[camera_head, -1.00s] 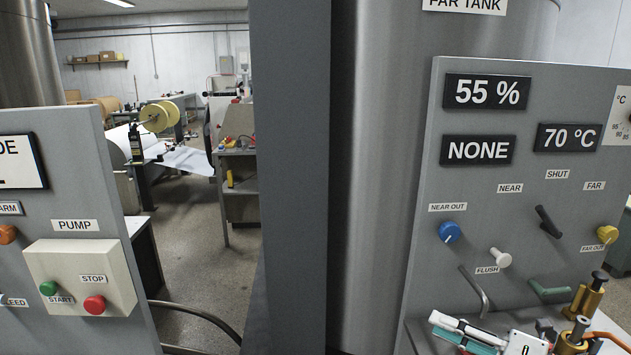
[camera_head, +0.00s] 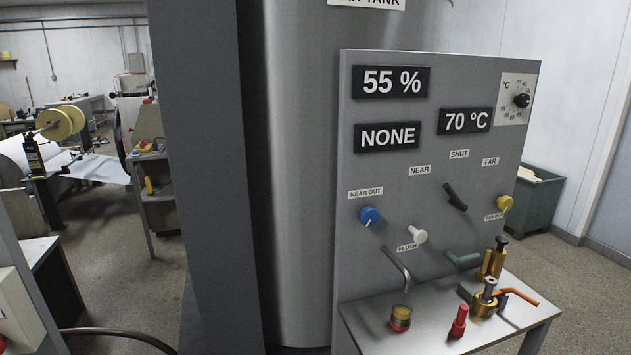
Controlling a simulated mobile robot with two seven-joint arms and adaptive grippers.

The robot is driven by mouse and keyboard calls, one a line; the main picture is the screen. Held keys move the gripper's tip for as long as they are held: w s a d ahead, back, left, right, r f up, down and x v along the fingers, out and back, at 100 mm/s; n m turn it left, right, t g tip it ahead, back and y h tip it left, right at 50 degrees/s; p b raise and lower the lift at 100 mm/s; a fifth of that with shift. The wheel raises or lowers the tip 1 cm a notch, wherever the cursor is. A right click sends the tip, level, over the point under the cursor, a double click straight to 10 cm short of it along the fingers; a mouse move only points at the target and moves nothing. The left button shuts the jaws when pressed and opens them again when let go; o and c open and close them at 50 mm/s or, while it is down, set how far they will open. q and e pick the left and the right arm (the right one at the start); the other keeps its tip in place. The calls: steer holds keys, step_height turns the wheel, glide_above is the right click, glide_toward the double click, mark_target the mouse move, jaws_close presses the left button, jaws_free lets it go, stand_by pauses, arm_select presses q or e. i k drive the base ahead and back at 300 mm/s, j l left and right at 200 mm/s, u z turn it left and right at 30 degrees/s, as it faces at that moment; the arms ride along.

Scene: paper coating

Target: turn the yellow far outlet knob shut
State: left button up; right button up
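The yellow far outlet knob (camera_head: 504,203) sits at the right edge of the grey control panel (camera_head: 359,269), just above a label that reads FAR OUT. I cannot tell its exact turn at this size. The blue near outlet knob (camera_head: 369,216) is at the left of the same panel. A black selector lever (camera_head: 455,197) is tilted between the NEAR, SHUT and FAR labels. Neither of my grippers shows in the head view.
A small metal table (camera_head: 423,325) under the panel bears brass fittings (camera_head: 494,260), a red-based cup (camera_head: 400,318) and a red piece (camera_head: 459,321). A white flush knob (camera_head: 417,234) and a temperature dial (camera_head: 521,101) stick out from the panel. Open floor (camera_head: 577,290) lies at the right.

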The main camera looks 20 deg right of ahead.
mark_target(503, 203)
steer(key=z, duration=1.3)
